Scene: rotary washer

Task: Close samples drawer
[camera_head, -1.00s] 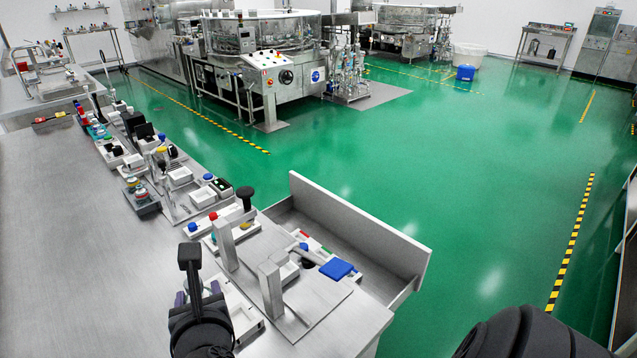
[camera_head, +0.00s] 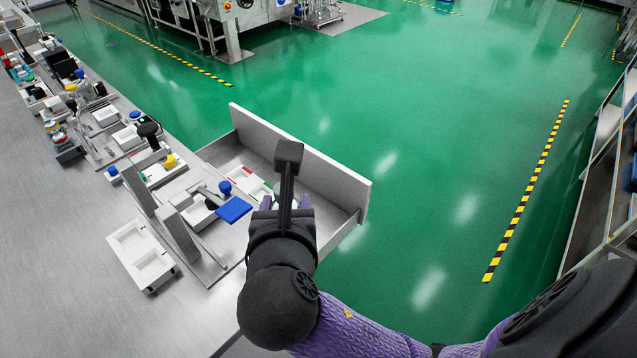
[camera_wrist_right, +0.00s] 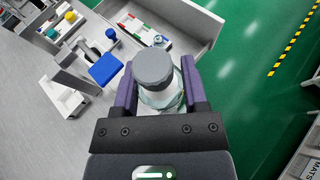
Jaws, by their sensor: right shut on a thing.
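The samples drawer (camera_head: 310,160) stands pulled out from the worktop, its tall pale front panel facing the green floor. It also shows at the top of the wrist view (camera_wrist_right: 200,22). My right gripper (camera_head: 285,204) is in front of the drawer's right part in the head view; its height above the drawer is unclear. Its purple fingers (camera_wrist_right: 156,85) are shut on a clear jar with a grey cap (camera_wrist_right: 153,69). The jar is mostly hidden behind the gripper in the head view. My left gripper is out of view.
White trays with red and green marks (camera_head: 246,181) lie by the drawer's left part. A blue-topped item (camera_head: 234,209), metal uprights (camera_head: 180,236) and a white holder (camera_head: 142,254) stand on the worktop. Green floor is clear beyond the drawer.

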